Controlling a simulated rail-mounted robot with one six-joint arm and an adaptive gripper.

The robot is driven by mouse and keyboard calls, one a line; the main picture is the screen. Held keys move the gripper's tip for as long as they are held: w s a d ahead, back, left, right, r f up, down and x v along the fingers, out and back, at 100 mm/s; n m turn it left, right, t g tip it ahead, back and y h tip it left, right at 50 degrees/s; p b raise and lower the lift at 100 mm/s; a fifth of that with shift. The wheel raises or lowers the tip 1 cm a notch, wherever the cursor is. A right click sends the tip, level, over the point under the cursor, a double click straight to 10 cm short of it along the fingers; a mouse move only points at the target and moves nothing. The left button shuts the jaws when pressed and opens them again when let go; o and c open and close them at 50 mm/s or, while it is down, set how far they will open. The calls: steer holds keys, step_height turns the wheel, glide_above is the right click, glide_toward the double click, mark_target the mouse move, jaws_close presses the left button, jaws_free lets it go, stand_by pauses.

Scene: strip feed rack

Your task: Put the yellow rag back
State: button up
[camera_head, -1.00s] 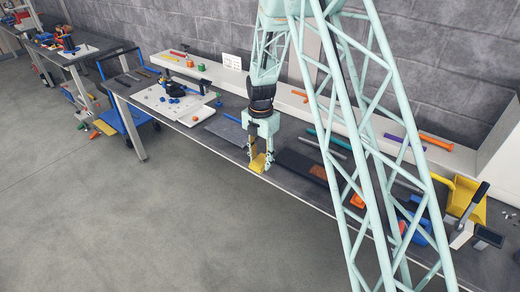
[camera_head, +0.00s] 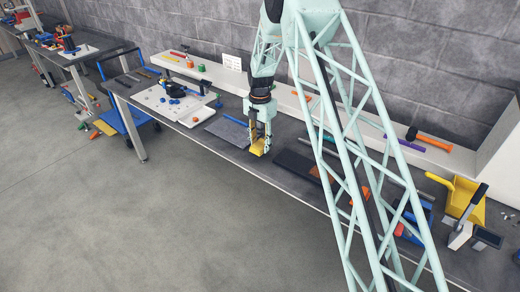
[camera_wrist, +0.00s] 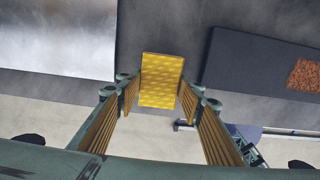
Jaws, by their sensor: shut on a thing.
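The yellow rag (camera_head: 258,148) is between the fingertips of my gripper (camera_head: 260,140), which is shut on it. In the wrist view the rag (camera_wrist: 161,80) shows as a flat, textured yellow block between the two fingers of my gripper (camera_wrist: 160,96). The rag is over the dark bench (camera_head: 215,146), between a grey plate on the left and a dark mat on the right. I cannot tell whether its underside touches the bench.
The grey plate (camera_head: 229,128) lies left of the gripper. The dark mat (camera_head: 291,161) with a brown patch lies right. A white board (camera_head: 165,103) with blue parts stands further left. A pale shelf (camera_head: 330,113) runs behind. A yellow dustpan (camera_head: 466,203) is at far right.

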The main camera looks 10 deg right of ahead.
mark_target(260, 144)
steer(key=shift+w, duration=0.15)
steer(key=shift+w, duration=0.2)
steer(key=shift+f, duration=1.75)
steer(key=shift+f, duration=0.2)
steer(key=o, duration=0.8)
steer(key=shift+c, duration=0.2)
steer(key=shift+r, duration=0.2)
step_height(260, 144, up, 12)
steer(key=shift+f, duration=0.15)
